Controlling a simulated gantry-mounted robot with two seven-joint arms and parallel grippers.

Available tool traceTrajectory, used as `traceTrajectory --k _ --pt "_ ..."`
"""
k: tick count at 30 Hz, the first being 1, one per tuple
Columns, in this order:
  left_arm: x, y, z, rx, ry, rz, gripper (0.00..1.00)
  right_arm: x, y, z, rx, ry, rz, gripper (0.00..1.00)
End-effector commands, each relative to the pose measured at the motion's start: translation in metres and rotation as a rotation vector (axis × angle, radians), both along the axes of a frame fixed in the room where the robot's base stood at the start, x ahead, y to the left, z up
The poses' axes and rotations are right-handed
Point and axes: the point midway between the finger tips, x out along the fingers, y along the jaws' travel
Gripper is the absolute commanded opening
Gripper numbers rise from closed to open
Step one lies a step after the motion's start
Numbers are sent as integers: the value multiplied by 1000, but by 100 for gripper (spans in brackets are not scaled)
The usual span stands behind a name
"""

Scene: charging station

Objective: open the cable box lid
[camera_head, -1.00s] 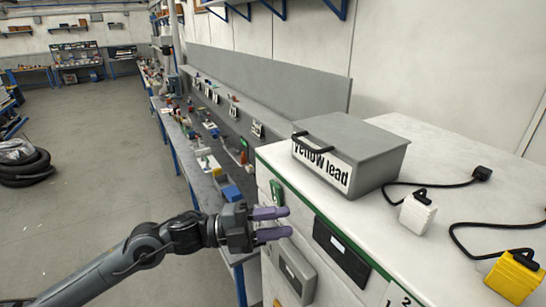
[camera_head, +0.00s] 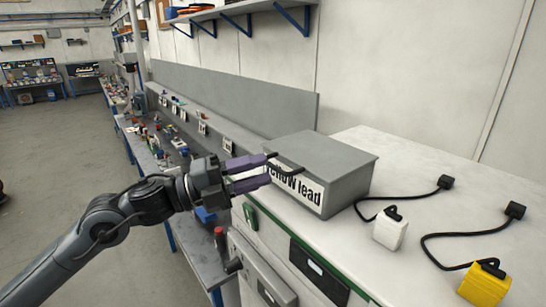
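The cable box (camera_head: 349,189) is a grey box with a closed lid (camera_head: 322,152) and a white label reading "Yellow lead". It stands on the white cabinet top. My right gripper is not in view.
On the cabinet top (camera_head: 420,187), right of the box, are a white plug block (camera_head: 390,229) and a yellow one (camera_head: 484,284), each beside a black cable. A long cluttered workbench (camera_head: 190,165) runs behind my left arm. A wall stands behind the cabinet.

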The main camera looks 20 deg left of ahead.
Motion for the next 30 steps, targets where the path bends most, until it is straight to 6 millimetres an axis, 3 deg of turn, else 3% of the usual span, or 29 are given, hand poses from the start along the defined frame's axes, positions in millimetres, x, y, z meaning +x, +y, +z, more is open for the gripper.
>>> traceTrajectory --k 9,20,28,30 --pt "19 -27 7 1 0 -1 36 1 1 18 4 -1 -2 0" --pt "22 -30 6 1 0 -1 36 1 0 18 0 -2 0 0" --pt "22 -30 6 1 0 -1 0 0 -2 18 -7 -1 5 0" --pt "21 -30 6 1 0 -1 0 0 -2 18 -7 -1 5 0"
